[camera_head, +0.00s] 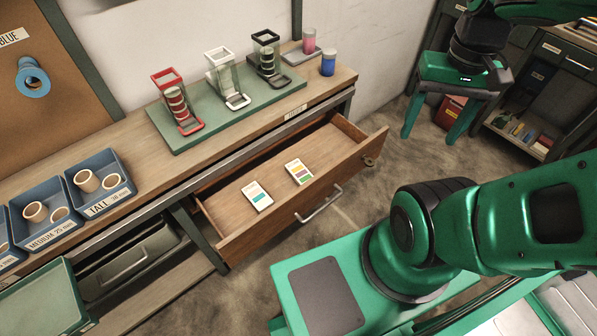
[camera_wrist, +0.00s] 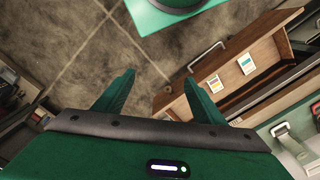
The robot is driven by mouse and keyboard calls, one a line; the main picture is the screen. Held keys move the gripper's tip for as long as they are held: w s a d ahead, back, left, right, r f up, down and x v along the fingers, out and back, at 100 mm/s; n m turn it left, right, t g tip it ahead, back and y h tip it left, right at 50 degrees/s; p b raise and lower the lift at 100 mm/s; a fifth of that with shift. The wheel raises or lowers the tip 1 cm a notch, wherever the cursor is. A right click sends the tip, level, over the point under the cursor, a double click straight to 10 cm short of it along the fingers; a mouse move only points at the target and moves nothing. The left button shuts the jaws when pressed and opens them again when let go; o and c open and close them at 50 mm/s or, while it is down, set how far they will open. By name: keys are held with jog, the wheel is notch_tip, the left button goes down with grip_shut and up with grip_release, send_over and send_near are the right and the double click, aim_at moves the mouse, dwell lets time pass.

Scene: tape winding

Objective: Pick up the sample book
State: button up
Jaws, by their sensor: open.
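Two small flat white cards or booklets lie in the open wooden drawer (camera_head: 230,242); I cannot tell which is the sample book. One card (camera_head: 257,196) has an orange and a teal band. The other card (camera_head: 299,171), to its right, has yellow, purple and green bands. In the wrist view, the teal card (camera_wrist: 245,63) and the other card (camera_wrist: 215,84) appear right of the fingers. My gripper (camera_head: 430,137) is open and empty at the upper right, raised over the floor and apart from the drawer; its two green fingers (camera_wrist: 159,76) show spread in the wrist view.
The workbench (camera_head: 135,150) above the drawer holds a green mat (camera_head: 180,140) with red, white and black stands, two jars and blue bins (camera_head: 98,205) of rolls. The drawer front has a metal handle (camera_head: 318,204). A shelf unit (camera_head: 520,140) stands at right. Floor lies between.

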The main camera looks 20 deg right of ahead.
jog(key=w+a+f+n, duration=0.2)
jog(key=w+f, duration=0.2)
jog(key=w, duration=0.5)
jog(key=n, duration=0.7)
send_over(299, 171)
jog(key=f, duration=2.5)
jog(key=shift+s+a, duration=0.2)
jog(key=shift+s, duration=0.05)
jog(key=shift+w+d+f, duration=0.1)
jog(key=shift+d+f, duration=0.05)
jog(key=shift+f, duration=1.2)
jog(key=shift+w+d+f, duration=0.1)
jog(key=shift+f, duration=1.25)
jog(key=c, duration=1.1)
